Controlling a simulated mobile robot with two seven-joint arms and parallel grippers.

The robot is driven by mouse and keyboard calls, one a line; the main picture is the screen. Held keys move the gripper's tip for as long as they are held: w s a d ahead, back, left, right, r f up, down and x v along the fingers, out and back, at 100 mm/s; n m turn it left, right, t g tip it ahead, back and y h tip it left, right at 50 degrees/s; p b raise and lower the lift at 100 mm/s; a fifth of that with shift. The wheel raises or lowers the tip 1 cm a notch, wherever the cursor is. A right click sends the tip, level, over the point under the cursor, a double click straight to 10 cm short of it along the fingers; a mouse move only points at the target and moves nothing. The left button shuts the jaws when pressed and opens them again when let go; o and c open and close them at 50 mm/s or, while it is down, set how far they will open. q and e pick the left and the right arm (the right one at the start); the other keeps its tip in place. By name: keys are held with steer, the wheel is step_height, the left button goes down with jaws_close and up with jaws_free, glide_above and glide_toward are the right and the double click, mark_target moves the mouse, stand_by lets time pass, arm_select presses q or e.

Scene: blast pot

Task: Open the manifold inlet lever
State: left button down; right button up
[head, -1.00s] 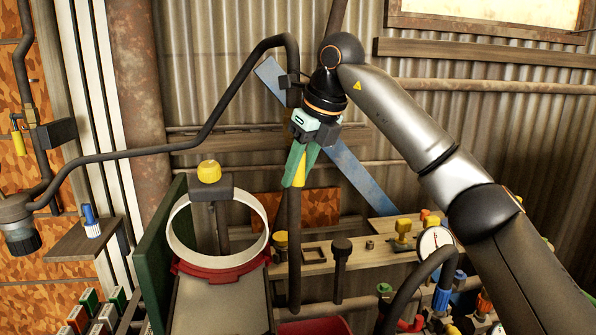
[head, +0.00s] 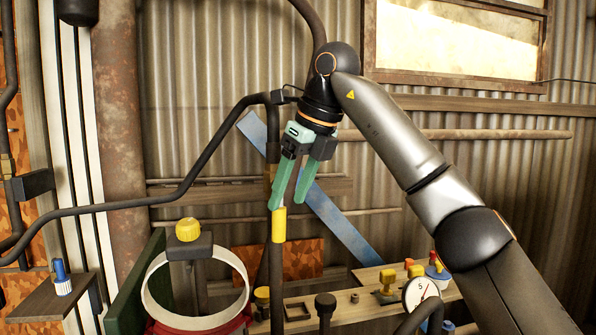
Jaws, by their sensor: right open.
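A yellow grip (head: 279,224), which looks like the inlet lever's handle, stands upright along the dark vertical pipe (head: 276,275) in the middle of the head view. My right gripper (head: 288,203), with green fingers, points down just above it. Its fingers are open with a gap between them and nothing visibly held. The yellow grip's top is close to the left fingertip; I cannot tell whether they touch. The lever's upper part is hidden behind the gripper. My left gripper is not in view.
A dark hose (head: 150,203) bends in from the left to the pipe near my gripper. A blue diagonal bar (head: 335,228) is behind. Below are a white ring-shaped pot rim (head: 155,283), a yellow-capped post (head: 188,230), a wooden shelf (head: 370,305) with fittings and a gauge (head: 421,291).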

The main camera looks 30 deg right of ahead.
steer(key=shift+v, duration=2.5)
